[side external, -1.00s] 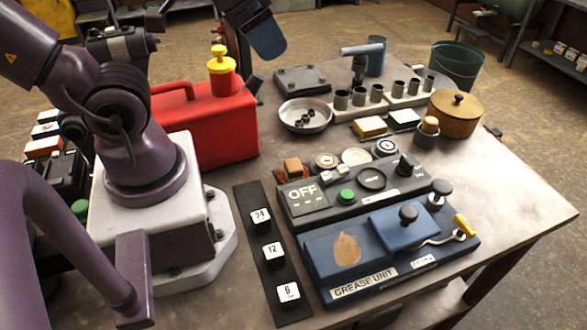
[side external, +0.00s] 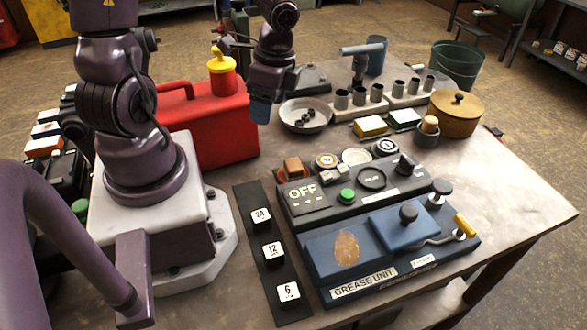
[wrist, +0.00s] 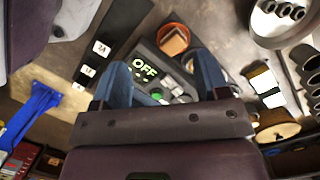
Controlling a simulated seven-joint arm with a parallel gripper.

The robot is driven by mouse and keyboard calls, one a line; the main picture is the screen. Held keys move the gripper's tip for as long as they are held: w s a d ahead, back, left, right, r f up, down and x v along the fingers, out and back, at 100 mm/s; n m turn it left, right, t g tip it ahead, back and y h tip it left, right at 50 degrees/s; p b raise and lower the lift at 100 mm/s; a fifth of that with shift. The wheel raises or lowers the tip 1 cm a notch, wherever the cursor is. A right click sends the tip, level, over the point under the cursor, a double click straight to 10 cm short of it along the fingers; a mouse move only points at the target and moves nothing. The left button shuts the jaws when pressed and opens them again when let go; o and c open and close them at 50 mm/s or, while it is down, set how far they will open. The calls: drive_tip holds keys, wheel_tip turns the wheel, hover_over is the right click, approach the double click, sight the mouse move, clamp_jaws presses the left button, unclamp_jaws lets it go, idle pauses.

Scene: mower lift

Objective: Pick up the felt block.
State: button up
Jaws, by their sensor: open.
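An orange-brown block, which looks like the felt block (side external: 293,168), sits at the back-left corner of the control panel marked OFF (side external: 320,208). In the wrist view the brown block (wrist: 174,40) shows beyond the fingertips, in or on a reddish holder. My gripper (side external: 261,111) hangs above the table behind and left of the block, clear of it, with blue fingertips pointing down. In the wrist view my gripper (wrist: 162,72) is open and empty, with the OFF panel showing between its fingers.
A red can (side external: 208,125) stands left of my gripper, and a metal dish (side external: 305,116) stands to its right. The blue grease unit (side external: 390,250) is in front.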

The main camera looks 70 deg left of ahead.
sight(293, 164)
drive_tip(key=w+f+m, duration=0.1)
drive_tip(key=f+m, duration=0.2)
drive_tip(key=w+d+f+m+t, duration=0.1)
drive_tip(key=f+m, duration=0.3)
drive_tip(key=w+f+m, duration=0.2)
drive_tip(key=f+m, duration=0.1)
drive_tip(key=m, duration=0.1)
drive_tip(key=shift+w+d+f+t+h, duration=0.1)
drive_tip(key=shift+d+f+t+h, duration=0.2)
drive_tip(key=shift+f+h, duration=0.1)
drive_tip(key=shift+d+f, duration=0.15)
drive_tip(key=shift+f, duration=2.4)
drive_tip(key=c, duration=1)
